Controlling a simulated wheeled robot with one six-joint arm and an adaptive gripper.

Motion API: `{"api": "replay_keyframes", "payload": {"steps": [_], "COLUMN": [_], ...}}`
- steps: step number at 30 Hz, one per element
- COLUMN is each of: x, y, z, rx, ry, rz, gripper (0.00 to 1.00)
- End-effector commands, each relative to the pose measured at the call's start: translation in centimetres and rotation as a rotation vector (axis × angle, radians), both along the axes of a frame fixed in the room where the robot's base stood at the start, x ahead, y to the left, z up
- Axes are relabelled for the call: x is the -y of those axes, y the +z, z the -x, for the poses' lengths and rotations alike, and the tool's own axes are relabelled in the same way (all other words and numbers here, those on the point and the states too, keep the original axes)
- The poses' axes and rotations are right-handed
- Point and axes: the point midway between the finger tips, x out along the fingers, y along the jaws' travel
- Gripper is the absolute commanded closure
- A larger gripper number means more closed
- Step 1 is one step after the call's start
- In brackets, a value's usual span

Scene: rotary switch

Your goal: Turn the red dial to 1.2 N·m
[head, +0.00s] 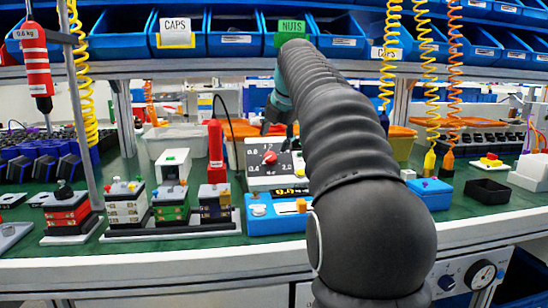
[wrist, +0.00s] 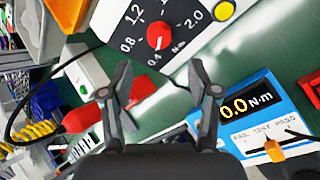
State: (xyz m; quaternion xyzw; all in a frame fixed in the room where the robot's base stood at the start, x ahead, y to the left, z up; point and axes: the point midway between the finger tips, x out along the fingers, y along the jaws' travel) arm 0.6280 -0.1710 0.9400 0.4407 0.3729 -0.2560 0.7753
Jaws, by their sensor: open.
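The red dial (head: 269,157) sits on a dark-faced panel (wrist: 105,20) with white marks; 0.4, 0.8, 1.2 and 2.0 are readable in the wrist view. There, the dial (wrist: 158,36) shows a small white pointer that appears to face the 0.4 mark. My gripper (wrist: 160,75) is open and empty, its two fingers spread short of the dial and apart from it. In the head view my gripper (head: 275,117) is above the dial, partly hidden by my arm, which also covers the panel's right side.
A blue tester (wrist: 275,125) reads 0.0 N·m beside the panel. A red tool (wrist: 82,117) with a black cable stands left of the panel. Several stacked parts (head: 125,205) sit farther left. Blue bins (head: 235,40) hang above. Green bench shows between panel and tester.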

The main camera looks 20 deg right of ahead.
Motion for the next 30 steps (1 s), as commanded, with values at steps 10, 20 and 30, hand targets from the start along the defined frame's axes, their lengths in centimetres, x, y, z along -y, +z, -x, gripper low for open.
{"api": "replay_keyframes", "payload": {"steps": [10, 20, 30], "x": [0.6, 0.9, 0.9], "y": [-4.9, -6.3, -6.3], "z": [-3.4, -4.5, -4.5], "rx": [-0.002, -0.001, 0.0], "ry": [-0.005, -0.006, -0.006], "rz": [-0.001, 0.0, 0.0], "gripper": [0.39, 0.39, 0.72]}}
